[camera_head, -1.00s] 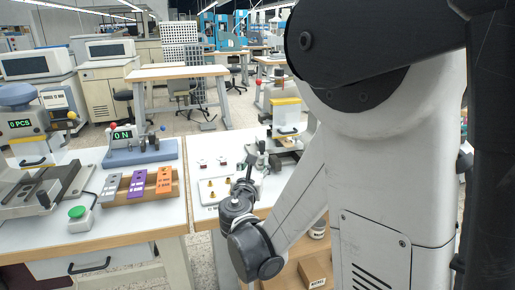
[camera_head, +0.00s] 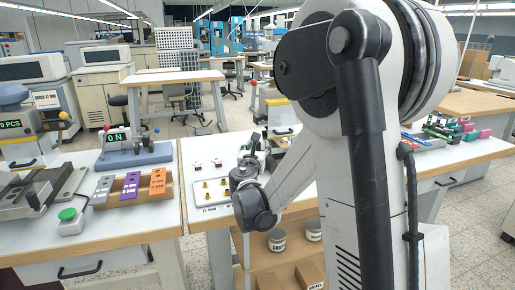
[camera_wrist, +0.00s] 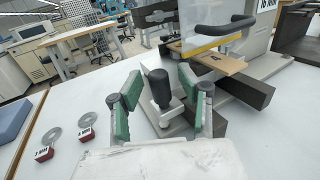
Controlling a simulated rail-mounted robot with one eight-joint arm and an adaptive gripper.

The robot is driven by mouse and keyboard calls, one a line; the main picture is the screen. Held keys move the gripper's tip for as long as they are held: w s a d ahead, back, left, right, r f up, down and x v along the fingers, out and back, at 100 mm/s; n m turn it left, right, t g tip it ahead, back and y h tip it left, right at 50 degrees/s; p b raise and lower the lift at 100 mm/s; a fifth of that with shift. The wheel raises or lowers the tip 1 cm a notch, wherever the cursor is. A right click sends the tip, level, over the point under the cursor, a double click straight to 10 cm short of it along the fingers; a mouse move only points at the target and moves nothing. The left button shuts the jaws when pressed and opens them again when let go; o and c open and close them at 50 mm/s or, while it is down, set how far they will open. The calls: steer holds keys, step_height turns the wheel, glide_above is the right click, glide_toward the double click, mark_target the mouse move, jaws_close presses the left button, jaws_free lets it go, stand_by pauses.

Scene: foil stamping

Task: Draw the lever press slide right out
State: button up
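The lever press (camera_wrist: 215,45) stands at the top right of the wrist view, with a yellow-edged clear guard and a black bar handle. Its slide has an upright black knob (camera_wrist: 158,88) on a grey metal base. My gripper (camera_wrist: 160,85) is open, with one green-padded finger on each side of the knob. Gaps show between pads and knob, so it does not look clamped. In the head view the press (camera_head: 282,116) is partly behind my arm. My gripper (camera_head: 250,160) is small there, and the knob cannot be made out.
Two tagged metal rings (camera_wrist: 86,127) lie left of the gripper. A white board with brass pieces (camera_head: 212,191) is beside my wrist. On the left table are a wooden rack of coloured plates (camera_head: 130,190) and a force gauge (camera_head: 135,150). Jars (camera_head: 277,240) stand on the shelf below.

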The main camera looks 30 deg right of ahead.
steer(key=shift+c, duration=0.2)
jaws_close()
steer(key=s+a, duration=0.1)
steer(key=s, duration=0.4)
steer(key=s+a, duration=0.1)
steer(key=s, duration=0.9)
steer(key=shift+a, duration=0.4)
steer(key=shift+f, duration=0.1)
steer(key=shift+s, duration=0.15)
steer(key=shift+c, duration=0.8)
jaws_free()
steer(key=shift+s, duration=0.1)
steer(key=shift+o, duration=1)
